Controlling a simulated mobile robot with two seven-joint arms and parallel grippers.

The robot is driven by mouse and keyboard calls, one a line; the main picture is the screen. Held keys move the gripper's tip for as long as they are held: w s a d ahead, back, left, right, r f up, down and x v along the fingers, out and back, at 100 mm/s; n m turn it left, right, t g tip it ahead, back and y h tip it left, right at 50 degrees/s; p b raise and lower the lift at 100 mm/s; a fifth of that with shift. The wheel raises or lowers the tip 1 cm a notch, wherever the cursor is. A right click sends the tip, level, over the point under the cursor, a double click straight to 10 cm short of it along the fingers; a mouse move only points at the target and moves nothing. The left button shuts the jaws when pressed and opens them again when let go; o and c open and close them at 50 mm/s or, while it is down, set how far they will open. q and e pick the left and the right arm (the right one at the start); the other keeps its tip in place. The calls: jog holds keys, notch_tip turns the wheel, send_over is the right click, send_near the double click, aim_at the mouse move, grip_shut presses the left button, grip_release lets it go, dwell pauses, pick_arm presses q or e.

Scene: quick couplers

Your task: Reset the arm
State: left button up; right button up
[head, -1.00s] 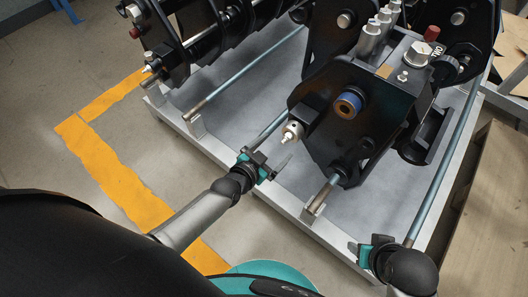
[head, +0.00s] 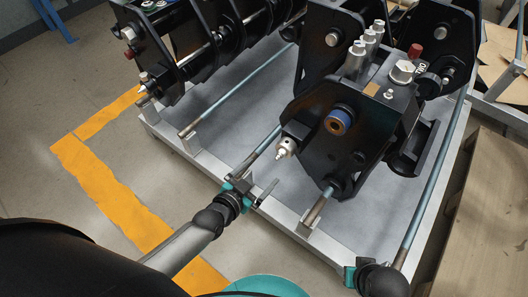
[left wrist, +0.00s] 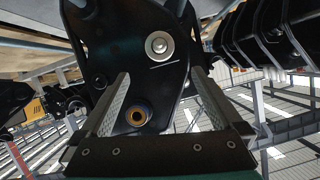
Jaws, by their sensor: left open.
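My left gripper (head: 262,186) is open and empty at the near edge of the grey pallet, in front of the black coupler (head: 345,140). In the left wrist view its two fingers (left wrist: 160,100) stand wide apart, with the coupler's black plate (left wrist: 135,45) beyond them. The plate carries a bolt head and a bushing with an orange-brown centre. A silver fitting (head: 285,148) on the coupler's side is just beyond the left gripper; I cannot tell the gap. My right arm shows at the bottom right of the head view, but its fingertips are not clearly visible.
The pallet's metal frame (head: 330,248) and blue-grey rods (head: 235,92) lie around the coupler. A second black coupler (head: 185,45) stands at the back left. Yellow floor tape (head: 105,190) and bare floor lie to the left. A cardboard-coloured surface (head: 490,200) is at the right.

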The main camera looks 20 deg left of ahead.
pick_arm(q)
jog(key=s+d+f+g, duration=0.2)
jog(key=s+f+g, duration=0.25)
jog(key=s, duration=0.25)
jog(key=s+a+r+n+g+y+p, duration=0.1)
jog(key=s+a+r+g+p, duration=0.1)
jog(key=s+p, duration=0.6)
jog(key=s+a+r+n+g+y+p, duration=0.1)
jog(key=s+a+g+p, duration=0.2)
jog(key=s+p, duration=0.6)
jog(key=s+a+r+n+g+y+p, duration=0.1)
jog(key=s+a+r+g+p, duration=0.1)
jog(key=s+p, duration=0.7)
jog(key=shift+s+a+r+g+y, duration=0.3)
jog(key=shift+s+g, duration=0.05)
jog(key=shift+s, duration=0.6)
pick_arm(e)
jog(key=s+d+r+g, duration=0.1)
jog(key=s+r, duration=0.1)
jog(key=s, duration=0.7)
jog(key=s+d+r+g, duration=0.1)
jog(key=s+d+r, duration=0.1)
jog(key=s, duration=0.7)
jog(key=shift+s+r, duration=0.25)
jog(key=shift+r, duration=0.45)
jog(key=shift+d, duration=0.1)
